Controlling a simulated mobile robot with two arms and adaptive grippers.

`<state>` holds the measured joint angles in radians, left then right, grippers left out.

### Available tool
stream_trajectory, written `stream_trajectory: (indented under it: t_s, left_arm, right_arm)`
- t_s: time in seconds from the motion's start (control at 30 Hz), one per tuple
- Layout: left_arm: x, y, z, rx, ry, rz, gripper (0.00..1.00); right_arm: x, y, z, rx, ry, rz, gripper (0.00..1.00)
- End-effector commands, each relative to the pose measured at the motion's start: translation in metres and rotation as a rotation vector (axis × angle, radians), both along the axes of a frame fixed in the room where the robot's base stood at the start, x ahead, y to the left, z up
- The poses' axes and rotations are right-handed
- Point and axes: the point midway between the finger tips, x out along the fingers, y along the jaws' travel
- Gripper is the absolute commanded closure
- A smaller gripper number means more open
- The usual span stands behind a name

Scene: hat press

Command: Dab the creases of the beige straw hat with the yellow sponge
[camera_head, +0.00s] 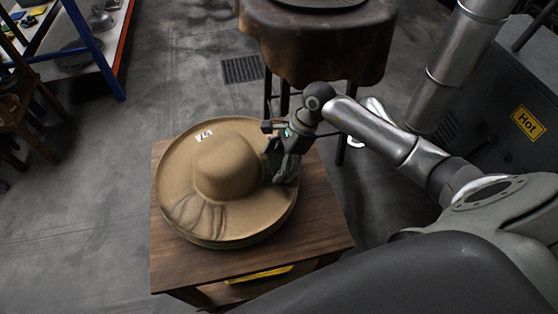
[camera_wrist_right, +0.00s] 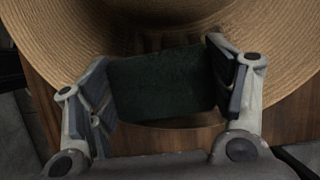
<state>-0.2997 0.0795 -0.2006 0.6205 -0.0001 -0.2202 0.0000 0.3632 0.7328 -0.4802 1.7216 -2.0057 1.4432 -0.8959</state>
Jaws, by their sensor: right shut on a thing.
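The beige straw hat (camera_head: 228,168) lies on a small wooden table, crown up, with a white tag on its brim. Dark creases (camera_head: 200,214) run across the brim at the lower left. My right gripper (camera_head: 277,160) is over the right side of the brim, beside the crown. In the right wrist view, the gripper (camera_wrist_right: 165,85) is shut on a block with a dark green face (camera_wrist_right: 160,83), seemingly the sponge; no yellow shows on it. The block covers part of the brim (camera_wrist_right: 50,45); contact cannot be told. Dark marks show on the straw just behind the block. My left gripper is out of view.
The wooden table (camera_head: 320,225) is bare at its right side, and a yellow thing (camera_head: 258,274) shows below its top. A leather-covered stand (camera_head: 320,45) is behind it. A dark machine with a yellow "Hot" sign (camera_head: 527,123) stands at right. Floor is open at left.

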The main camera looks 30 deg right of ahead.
Motion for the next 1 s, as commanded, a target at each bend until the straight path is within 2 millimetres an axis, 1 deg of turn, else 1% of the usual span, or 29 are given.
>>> stream_trajectory:
  t_s: [0.13, 1.0]
  left_arm:
    - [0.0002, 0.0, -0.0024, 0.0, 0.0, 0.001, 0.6]
    - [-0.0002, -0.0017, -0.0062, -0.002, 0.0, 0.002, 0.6]
  right_arm:
    - [0.0001, -0.0001, -0.0025, 0.0, 0.0, 0.0, 0.44]
    - [-0.0004, -0.0006, -0.0034, -0.002, 0.002, -0.001, 0.44]
